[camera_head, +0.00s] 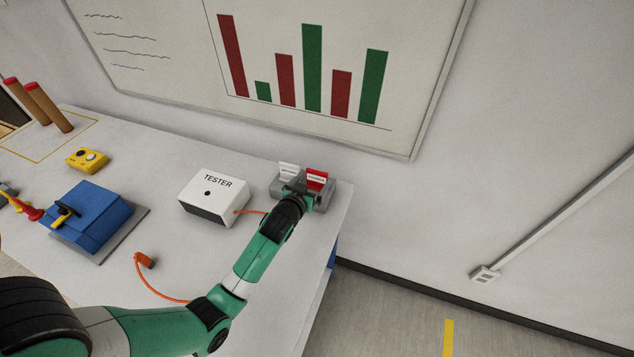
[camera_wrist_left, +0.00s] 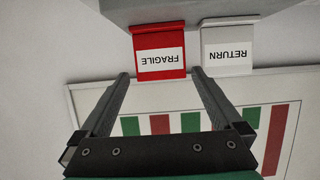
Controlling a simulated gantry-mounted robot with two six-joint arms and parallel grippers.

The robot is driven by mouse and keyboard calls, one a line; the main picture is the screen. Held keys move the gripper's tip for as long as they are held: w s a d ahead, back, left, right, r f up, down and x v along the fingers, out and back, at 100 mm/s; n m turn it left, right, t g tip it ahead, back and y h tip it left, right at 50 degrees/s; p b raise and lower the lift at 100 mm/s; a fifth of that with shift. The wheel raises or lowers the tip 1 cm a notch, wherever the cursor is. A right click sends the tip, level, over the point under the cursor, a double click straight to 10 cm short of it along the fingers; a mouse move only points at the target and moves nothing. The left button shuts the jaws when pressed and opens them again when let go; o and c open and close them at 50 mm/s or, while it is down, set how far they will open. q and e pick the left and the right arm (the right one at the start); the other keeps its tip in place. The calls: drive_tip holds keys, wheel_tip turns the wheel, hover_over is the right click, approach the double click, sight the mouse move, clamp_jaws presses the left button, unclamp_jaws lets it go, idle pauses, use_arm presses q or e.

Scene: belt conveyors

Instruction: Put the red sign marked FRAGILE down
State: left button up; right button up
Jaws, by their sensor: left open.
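The red sign marked FRAGILE (camera_head: 317,180) stands up on a grey holder (camera_head: 275,190) at the far right corner of the table. In the left wrist view, which is upside down, the red sign (camera_wrist_left: 160,50) shows its white label, with the white RETURN sign (camera_wrist_left: 228,47) beside it. My left gripper (camera_wrist_left: 158,77) is open, with one finger at each side of the red sign's free edge. Nothing is clamped; I cannot tell whether a finger touches the sign. In the head view my left wrist hides part of the holder. My right gripper is not in view.
A white TESTER box (camera_head: 214,196) with an orange cable stands left of the holder. A blue box (camera_head: 92,216) and a yellow device (camera_head: 87,159) are further left. The table's right edge and the wall with a chart board (camera_head: 400,140) are close to the holder.

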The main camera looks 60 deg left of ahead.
sight(316, 174)
use_arm(q)
drive_tip(key=b+x, duration=0.2)
drive_tip(key=x, duration=0.3)
drive_tip(key=shift+a, duration=0.1)
drive_tip(key=c, duration=1.2)
drive_tip(key=shift+o, duration=0.2)
drive_tip(key=shift+r+p, duration=0.35)
drive_tip(key=shift+r, duration=0.1)
wheel_tip(316, 174, up, 3)
drive_tip(key=shift+f+p, duration=0.1)
drive_tip(key=shift+p, duration=0.5)
drive_tip(key=s+d+r+p, duration=0.6)
drive_tip(key=s+d+r, duration=0.3)
drive_tip(key=d, duration=0.1)
drive_tip(key=shift+d, duration=0.35)
